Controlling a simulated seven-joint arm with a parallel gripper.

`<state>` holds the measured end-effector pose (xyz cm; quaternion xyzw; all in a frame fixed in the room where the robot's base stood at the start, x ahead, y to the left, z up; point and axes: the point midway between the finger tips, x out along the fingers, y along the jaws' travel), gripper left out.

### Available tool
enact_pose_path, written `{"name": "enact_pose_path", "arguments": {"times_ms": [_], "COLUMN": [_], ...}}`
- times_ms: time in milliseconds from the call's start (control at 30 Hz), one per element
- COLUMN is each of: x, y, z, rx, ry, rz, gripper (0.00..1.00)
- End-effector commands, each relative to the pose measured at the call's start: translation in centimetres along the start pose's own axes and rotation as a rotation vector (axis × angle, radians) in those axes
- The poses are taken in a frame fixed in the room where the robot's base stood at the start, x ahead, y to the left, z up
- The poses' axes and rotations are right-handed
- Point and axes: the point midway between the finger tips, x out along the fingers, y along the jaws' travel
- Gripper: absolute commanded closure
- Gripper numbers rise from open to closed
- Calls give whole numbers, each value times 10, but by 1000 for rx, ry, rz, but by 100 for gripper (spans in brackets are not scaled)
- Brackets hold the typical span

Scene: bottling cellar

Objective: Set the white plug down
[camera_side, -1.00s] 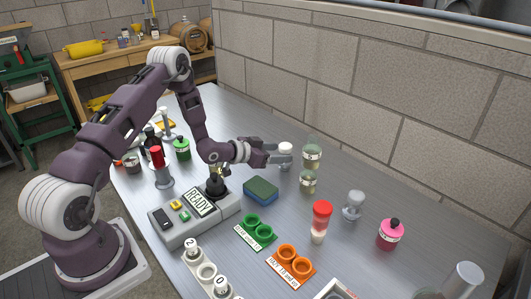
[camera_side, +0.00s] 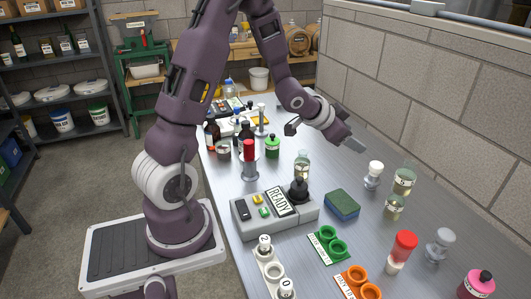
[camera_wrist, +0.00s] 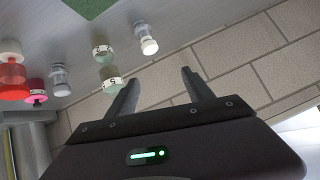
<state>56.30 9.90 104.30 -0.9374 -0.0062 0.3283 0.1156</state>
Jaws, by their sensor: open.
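The white plug (camera_side: 375,167) stands upright on the metal table, on a pale, narrow-waisted base (camera_side: 371,183); whether the two are one piece I cannot tell. In the wrist view the white plug (camera_wrist: 149,46) is beyond my fingertips, clear of both. My gripper (camera_side: 356,144) is open and empty, above and to the left of the plug in the side view. Its two fingers are spread apart in the wrist view (camera_wrist: 160,76), with nothing between them.
Two labelled jars (camera_side: 404,181) (camera_side: 394,207) stand just right of the plug. A green-and-blue sponge (camera_side: 342,205) lies to its left front. A red-capped shaker (camera_side: 403,250), a grey stand (camera_side: 441,244) and a pink bottle (camera_side: 479,284) stand nearer. A block wall (camera_side: 430,90) runs behind.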

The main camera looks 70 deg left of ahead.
Motion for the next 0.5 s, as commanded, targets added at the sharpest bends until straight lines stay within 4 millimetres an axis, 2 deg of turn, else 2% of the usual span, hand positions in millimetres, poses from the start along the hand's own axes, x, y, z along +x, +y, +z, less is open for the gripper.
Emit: {"name": "enact_pose_path", "arguments": {"times_ms": [33,67,133,233,300,400,500], "x": [-32,-53,-108,-188,-236,-287,-315], "y": [6,10,26,59,85,114,131], "z": [-18,-23,-26,-11,10,41,62], "rx": [8,0,-31,-97,-139,-175,-190], "ry": [-29,-59,-129,-221,-279,-344,-384], "rz": [-31,-48,-70,-52,-9,64,115], "gripper": [39,39,39,39,39,39,39]}}
